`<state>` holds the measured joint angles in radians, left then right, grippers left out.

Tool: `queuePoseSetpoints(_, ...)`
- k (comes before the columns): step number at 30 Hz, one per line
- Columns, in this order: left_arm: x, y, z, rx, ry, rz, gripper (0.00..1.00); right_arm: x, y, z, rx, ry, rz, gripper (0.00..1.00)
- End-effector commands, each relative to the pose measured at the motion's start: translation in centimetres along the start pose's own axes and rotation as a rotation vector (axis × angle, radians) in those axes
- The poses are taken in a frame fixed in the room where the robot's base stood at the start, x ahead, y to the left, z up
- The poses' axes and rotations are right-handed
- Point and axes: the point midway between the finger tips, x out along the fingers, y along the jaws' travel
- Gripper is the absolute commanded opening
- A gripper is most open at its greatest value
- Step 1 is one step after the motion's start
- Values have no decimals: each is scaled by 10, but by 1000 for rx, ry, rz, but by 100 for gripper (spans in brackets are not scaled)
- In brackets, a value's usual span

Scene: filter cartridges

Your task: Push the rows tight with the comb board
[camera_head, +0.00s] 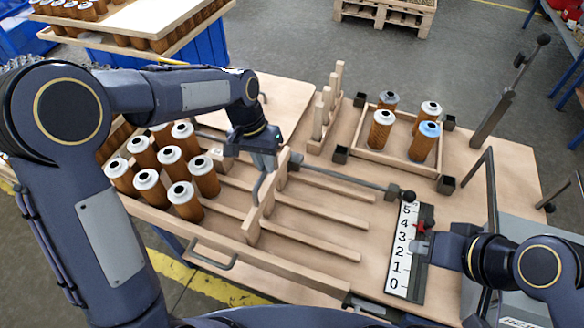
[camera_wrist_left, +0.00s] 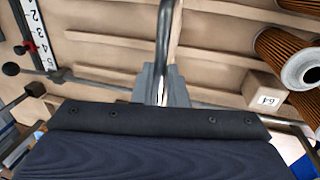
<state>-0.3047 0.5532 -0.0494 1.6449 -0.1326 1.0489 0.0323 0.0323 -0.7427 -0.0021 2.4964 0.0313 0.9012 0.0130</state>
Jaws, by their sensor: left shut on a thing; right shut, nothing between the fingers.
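Several orange pleated filter cartridges (camera_head: 171,168) with white caps stand in rows at the left of the table. Wooden rails (camera_head: 320,219) divide the lanes. The wooden comb board (camera_head: 252,224) stands across the lanes, right of the cartridges, with bare lane between. My left gripper (camera_head: 265,162) is shut on the board's grey bar handle (camera_head: 258,187); the handle also shows between the fingers in the left wrist view (camera_wrist_left: 164,42). Cartridges (camera_wrist_left: 298,58) show there at the right. My right gripper (camera_head: 424,246) is shut and empty beside the numbered scale (camera_head: 401,262).
A small block marked 64 (camera_wrist_left: 264,94) sits by the cartridges. A wooden tray (camera_head: 375,152) with several cartridges stands at the back, near a wooden piece with upright posts (camera_head: 318,125). A dark rod (camera_head: 345,178) crosses behind the lanes. The lanes right of the board are clear.

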Motion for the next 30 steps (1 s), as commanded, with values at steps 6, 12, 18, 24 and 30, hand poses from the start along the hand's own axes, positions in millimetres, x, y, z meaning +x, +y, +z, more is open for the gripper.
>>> queuePoseSetpoints(6, -19, -81, 0, -12, 1, -2, 0, -9, -4, -5, 0, 0, 0, 0)
queuePoseSetpoints(12, -32, -146, 0, -9, 1, -3, 0, -18, -8, -9, 0, 0, 0, 0)
queuePoseSetpoints(18, -41, -195, 0, -7, 0, -3, 0, -25, -11, -13, 0, 0, 0, 0)
queuePoseSetpoints(24, -46, -224, 0, -3, 0, -3, 0, -29, -13, -15, 0, 0, 0, 0)
queuePoseSetpoints(30, -48, -236, 0, -2, 1, -4, 0, -30, -14, -15, 0, 0, 0, 0)
